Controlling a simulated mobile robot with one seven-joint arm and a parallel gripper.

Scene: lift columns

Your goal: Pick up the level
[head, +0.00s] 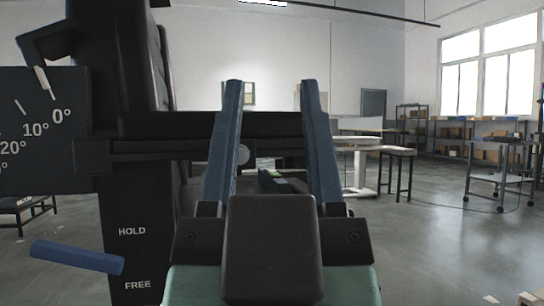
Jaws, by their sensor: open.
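My gripper (272,84) is in the middle of the head view, seen from behind. Its two long blue fingers point away from me and stand wide apart, with nothing held between them. A dark bar with a small green patch, which looks like the level (270,183), shows in the gap between the fingers, beyond the gripper body. The level seems to lie lengthwise away from me. Its near end and part of its right side are hidden by my gripper, and I cannot tell how far it is from the fingers.
A black column (135,220) marked HOLD and FREE stands close on the left, with a blue lever (77,257) and an angle dial (40,125). A dark crossbar (180,128) runs behind the fingers.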

